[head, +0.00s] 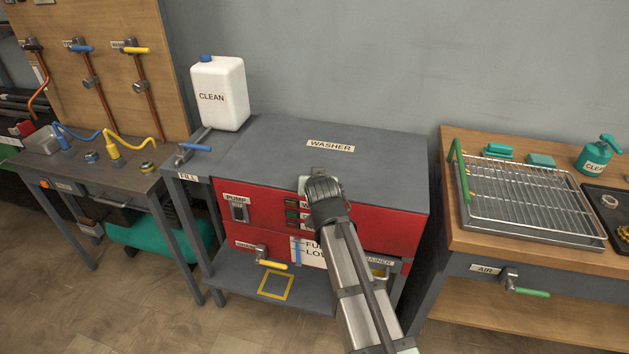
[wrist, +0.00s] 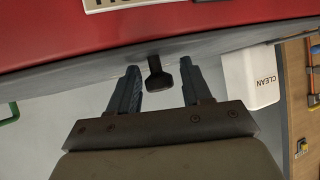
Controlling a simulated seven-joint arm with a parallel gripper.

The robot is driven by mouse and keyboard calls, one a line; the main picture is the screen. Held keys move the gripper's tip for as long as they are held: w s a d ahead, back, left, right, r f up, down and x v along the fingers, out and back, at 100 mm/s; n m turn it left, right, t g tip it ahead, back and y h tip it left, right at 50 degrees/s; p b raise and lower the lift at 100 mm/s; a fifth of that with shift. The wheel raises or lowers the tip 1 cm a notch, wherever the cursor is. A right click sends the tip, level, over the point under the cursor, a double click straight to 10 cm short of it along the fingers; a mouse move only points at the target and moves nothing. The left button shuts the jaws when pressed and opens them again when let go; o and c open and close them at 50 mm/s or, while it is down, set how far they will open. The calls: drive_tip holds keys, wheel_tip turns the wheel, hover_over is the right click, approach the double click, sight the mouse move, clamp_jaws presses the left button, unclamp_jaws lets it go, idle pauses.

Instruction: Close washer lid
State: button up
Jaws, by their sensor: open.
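The washer has a red body (head: 388,232) and a grey lid (head: 262,150) labelled WASHER. In the head view the lid lies flat across the top, with no gap that I can see. My gripper (head: 320,178) is at the lid's front edge, and the arm hides part of the red front. In the wrist view the picture is turned over; my gripper (wrist: 158,75) is open, with a dark handle (wrist: 158,78) between its two fingers. The handle stands out from the lid's grey edge, and there is space on both sides of it. I cannot tell whether a finger touches the lid.
A white CLEAN bottle (head: 219,96) stands at the back left, near a blue-handled fill valve (head: 194,147). A wooden bench (head: 462,236) with a wire rack (head: 528,188) is at the right. A valve bench (head: 97,182) is at the left. The wall is behind.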

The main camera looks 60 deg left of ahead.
drive_tip(key=shift+w+d+f, duration=0.15)
drive_tip(key=shift+f, duration=0.05)
drive_tip(key=v, duration=1.4)
drive_tip(key=shift+r, duration=0.2)
